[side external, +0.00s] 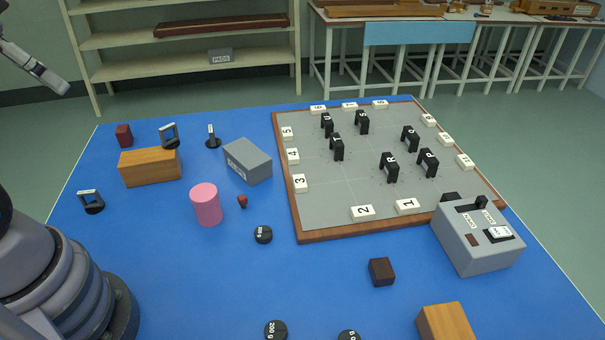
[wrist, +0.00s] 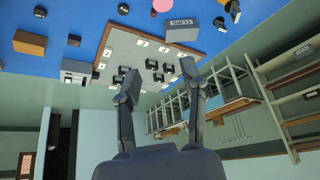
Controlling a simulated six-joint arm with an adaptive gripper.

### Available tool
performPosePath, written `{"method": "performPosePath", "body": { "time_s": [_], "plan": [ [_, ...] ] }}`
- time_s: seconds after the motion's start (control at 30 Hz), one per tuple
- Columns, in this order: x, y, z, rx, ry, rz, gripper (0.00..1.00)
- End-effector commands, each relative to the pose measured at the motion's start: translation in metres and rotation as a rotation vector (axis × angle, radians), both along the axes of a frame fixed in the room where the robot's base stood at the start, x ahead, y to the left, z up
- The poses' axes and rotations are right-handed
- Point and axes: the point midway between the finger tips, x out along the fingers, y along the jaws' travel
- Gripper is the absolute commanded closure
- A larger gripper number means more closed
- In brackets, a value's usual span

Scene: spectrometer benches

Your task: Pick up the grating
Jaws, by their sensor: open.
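No object in the side external view carries a label I can read as the grating. Two small black-framed plates on round bases could be it: one framed plate (side external: 169,135) stands behind a wooden block, and another framed plate (side external: 90,201) stands at the left edge of the blue mat. I cannot tell which, if either, is the grating. My gripper (wrist: 158,72) shows in the wrist view with its two dark fingers spread and nothing between them. It is raised away from the mat. At the upper left of the side view only a grey end part of mine shows.
A grey board (side external: 350,213) with numbered tiles and several lettered black holders lies at the right. A pink cylinder (side external: 206,204), grey box (side external: 248,160), wooden block (side external: 150,166) and instrument box (side external: 478,240) stand on the blue mat (side external: 190,290). The mat's front left is clear.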

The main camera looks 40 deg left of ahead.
Motion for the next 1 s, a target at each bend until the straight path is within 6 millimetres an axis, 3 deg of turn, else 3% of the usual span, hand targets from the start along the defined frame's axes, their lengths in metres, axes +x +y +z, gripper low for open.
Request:
{"method": "performPosePath", "body": {
  "time_s": [0.03,0.3,0.73,0.87,1.0],
  "plan": [
    [0.0,0.0,0.0,0.0,0.0,0.0,0.49],
    [0.0,0.0,0.0,0.0,0.0,0.0,0.15],
    [0.009,0.005,-0.003,0.048,0.071,-0.024,0.15],
    [0.033,0.02,-0.011,0.168,0.24,-0.089,0.15],
    [0.068,0.041,-0.027,0.343,0.469,-0.192,0.15]
  ]
}}
